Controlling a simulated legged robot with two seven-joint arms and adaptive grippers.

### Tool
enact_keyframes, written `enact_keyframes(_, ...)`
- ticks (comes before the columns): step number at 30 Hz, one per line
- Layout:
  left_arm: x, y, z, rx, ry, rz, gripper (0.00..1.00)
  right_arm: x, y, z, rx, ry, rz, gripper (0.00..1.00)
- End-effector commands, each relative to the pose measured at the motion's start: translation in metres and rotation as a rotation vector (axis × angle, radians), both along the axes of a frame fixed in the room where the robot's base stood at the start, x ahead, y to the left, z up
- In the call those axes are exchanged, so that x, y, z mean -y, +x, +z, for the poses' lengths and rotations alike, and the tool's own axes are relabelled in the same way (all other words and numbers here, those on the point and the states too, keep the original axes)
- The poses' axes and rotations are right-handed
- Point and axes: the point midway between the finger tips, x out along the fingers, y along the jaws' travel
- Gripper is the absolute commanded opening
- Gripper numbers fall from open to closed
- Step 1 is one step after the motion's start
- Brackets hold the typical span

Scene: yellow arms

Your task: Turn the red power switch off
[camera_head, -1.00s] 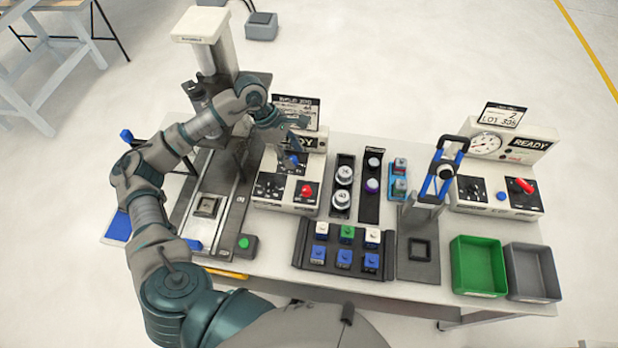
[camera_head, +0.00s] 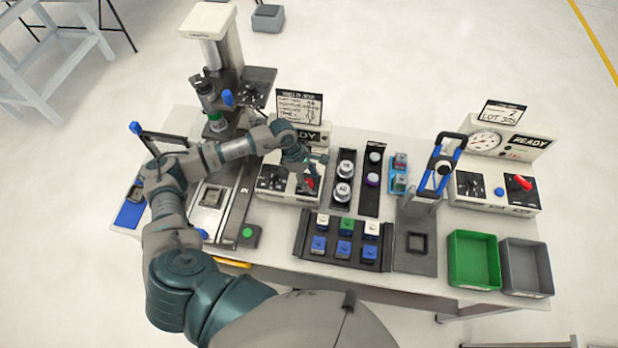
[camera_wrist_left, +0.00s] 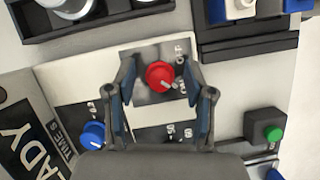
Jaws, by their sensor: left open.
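The red power switch (camera_wrist_left: 160,75) is a round red knob with a pale pointer mark on a dark panel. In the head view the red knob (camera_head: 310,183) shows partly at the front of the left control box (camera_head: 275,194). My left gripper (camera_head: 306,176) is over that knob, pointing down. In the left wrist view my left gripper (camera_wrist_left: 159,67) is open, with one finger on each side of the knob and gaps between. I cannot tell how far above the panel the fingertips are. My right gripper is not in view.
A blue knob (camera_wrist_left: 93,134) sits on the same box. A press (camera_head: 222,75) stands behind left. A second box (camera_head: 497,192) at right carries another red switch (camera_head: 522,183).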

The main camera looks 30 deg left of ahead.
Motion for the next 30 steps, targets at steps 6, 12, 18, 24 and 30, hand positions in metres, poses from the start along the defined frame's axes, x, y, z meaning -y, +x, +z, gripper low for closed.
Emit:
enact_keyframes(6,-0.004,0.0,-0.01,0.0,-0.005,0.002,0.53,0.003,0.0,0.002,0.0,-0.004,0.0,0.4)
enact_keyframes(12,-0.005,0.0,-0.011,0.0,-0.006,0.002,0.51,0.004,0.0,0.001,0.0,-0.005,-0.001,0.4)
enact_keyframes(18,-0.001,0.0,-0.009,0.001,-0.002,0.001,0.01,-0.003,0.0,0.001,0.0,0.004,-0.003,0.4)
enact_keyframes(24,0.004,0.001,-0.008,0.001,0.0,-0.001,0.0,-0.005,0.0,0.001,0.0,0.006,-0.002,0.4)
enact_keyframes(30,0.006,0.001,-0.008,0.003,-0.007,-0.002,0.0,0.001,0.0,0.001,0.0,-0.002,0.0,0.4)
